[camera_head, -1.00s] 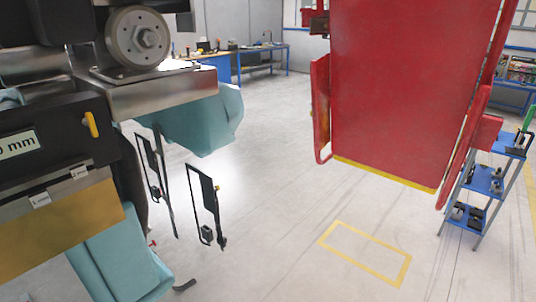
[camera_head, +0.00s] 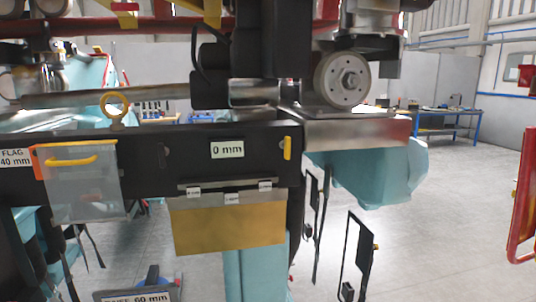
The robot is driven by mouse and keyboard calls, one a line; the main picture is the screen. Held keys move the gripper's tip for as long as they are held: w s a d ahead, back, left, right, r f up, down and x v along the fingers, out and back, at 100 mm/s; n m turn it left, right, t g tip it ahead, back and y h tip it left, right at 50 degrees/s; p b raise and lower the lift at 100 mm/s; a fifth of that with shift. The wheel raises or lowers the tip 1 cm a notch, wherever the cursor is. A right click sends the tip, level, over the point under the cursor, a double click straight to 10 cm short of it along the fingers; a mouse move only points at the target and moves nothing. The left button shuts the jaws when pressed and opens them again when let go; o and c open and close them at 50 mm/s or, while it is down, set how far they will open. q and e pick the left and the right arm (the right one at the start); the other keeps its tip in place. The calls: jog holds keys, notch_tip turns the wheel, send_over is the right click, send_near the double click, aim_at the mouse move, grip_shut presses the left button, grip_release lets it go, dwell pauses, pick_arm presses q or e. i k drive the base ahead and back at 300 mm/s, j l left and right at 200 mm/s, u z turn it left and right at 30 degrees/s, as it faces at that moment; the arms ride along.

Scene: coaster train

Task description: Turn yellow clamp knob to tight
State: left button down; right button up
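A small upright yellow knob (camera_head: 287,148) sits at the right end of a black beam (camera_head: 200,143), just right of a "0 mm" label (camera_head: 227,149). It may be the clamp knob, but no tight or loose marking is readable. A yellow ring (camera_head: 115,105) stands on the beam's top farther left. A yellow handle (camera_head: 71,161) lies across the top of a clear panel at the left. Neither of my grippers shows in view.
A gold plate (camera_head: 230,228) hangs under the beam. A grey wheel (camera_head: 342,79) sits on a metal block (camera_head: 355,132) at right. Black frames (camera_head: 357,257) stand below it. A red panel (camera_head: 525,200) is at the right edge. Open floor lies at the lower right.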

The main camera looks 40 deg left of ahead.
aim_at(285, 144)
jog(key=u, duration=2)
jog(key=k+l+z, duration=0.1)
jog(key=l, duration=0.65)
jog(key=k+l+z, duration=0.1)
jog(key=l, duration=0.65)
